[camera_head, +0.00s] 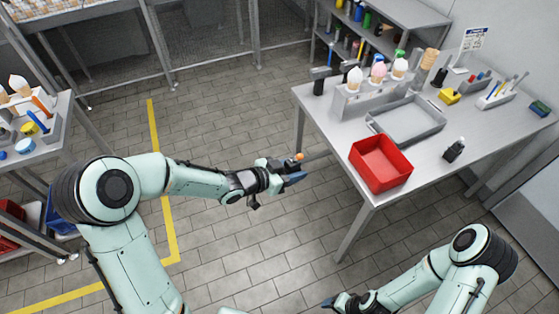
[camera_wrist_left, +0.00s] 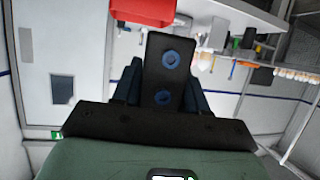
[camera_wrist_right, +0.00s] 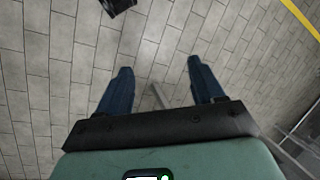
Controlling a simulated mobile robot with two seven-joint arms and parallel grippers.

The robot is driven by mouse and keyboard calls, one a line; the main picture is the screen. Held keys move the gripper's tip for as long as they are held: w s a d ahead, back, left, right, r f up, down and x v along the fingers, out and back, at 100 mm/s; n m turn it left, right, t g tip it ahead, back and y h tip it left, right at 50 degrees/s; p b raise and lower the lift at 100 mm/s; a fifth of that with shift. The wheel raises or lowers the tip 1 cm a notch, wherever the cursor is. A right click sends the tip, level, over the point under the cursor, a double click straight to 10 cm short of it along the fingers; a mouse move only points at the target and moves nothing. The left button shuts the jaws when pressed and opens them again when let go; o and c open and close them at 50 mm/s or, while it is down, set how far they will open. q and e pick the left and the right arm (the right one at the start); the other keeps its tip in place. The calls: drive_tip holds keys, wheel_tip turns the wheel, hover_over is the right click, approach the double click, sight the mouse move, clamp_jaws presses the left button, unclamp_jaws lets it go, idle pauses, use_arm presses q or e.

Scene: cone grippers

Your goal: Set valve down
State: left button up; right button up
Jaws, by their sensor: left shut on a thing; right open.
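My left gripper (camera_head: 287,174) is shut on the valve, a dark block (camera_wrist_left: 168,72) with two blue round ports in the left wrist view. In the head view, a small orange part (camera_head: 299,156) shows at the left gripper's tips; most of the held block is hidden there. The left gripper is in the air over the floor, left of the steel table (camera_head: 430,165). My right gripper (camera_wrist_right: 160,78) is open and empty, with bare floor beyond its blue fingers. In the head view the right gripper (camera_head: 338,302) is at the bottom edge, in front of the table.
On the table are a red bin (camera_head: 370,177) at the near left corner, a grey tray (camera_head: 408,136), a cone rack (camera_head: 345,105) and a small dark bottle-like item (camera_head: 454,151). The table's front right is mostly clear. A cluttered shelf unit (camera_head: 64,140) stands at left.

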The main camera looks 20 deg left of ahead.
drive_tip(key=c, duration=0.4)
drive_tip(key=w+a+r+m+t+h, duration=0.1)
drive_tip(key=w+r+t+h, duration=0.35)
drive_tip(key=w, duration=0.65)
drive_tip(key=w+r+m+t+h, duration=0.1)
drive_tip(key=w+r+t, duration=0.4)
drive_tip(key=w+r, duration=0.5)
drive_tip(key=w+a+r+m+t+h, duration=0.1)
drive_tip(key=w+a+r+t+h, duration=0.15)
drive_tip(key=r, duration=0.55)
drive_tip(key=w+a+r+m+t+h, duration=0.1)
drive_tip(key=w+a+r+t+h, duration=0.2)
drive_tip(key=r, duration=0.4)
drive_tip(key=s+a+r+n+t+y, duration=0.1)
drive_tip(key=s+a+r+t+y, duration=0.25)
drive_tip(key=s+a+r, duration=0.8)
use_arm(q)
drive_tip(key=d+m+g+h, duration=0.1)
drive_tip(key=d+m+g, duration=0.1)
drive_tip(key=d, duration=0.1)
drive_tip(key=d+f+m+g+h, duration=0.1)
drive_tip(key=d, duration=0.1)
drive_tip(key=shift+s+d+f+m+h, duration=0.1)
drive_tip(key=shift+s+d+m+h, duration=0.1)
drive_tip(key=shift+s+m+h, duration=0.15)
use_arm(e)
drive_tip(key=w+d+f, duration=0.2)
drive_tip(key=w, duration=0.7)
drive_tip(key=shift+w, duration=0.4)
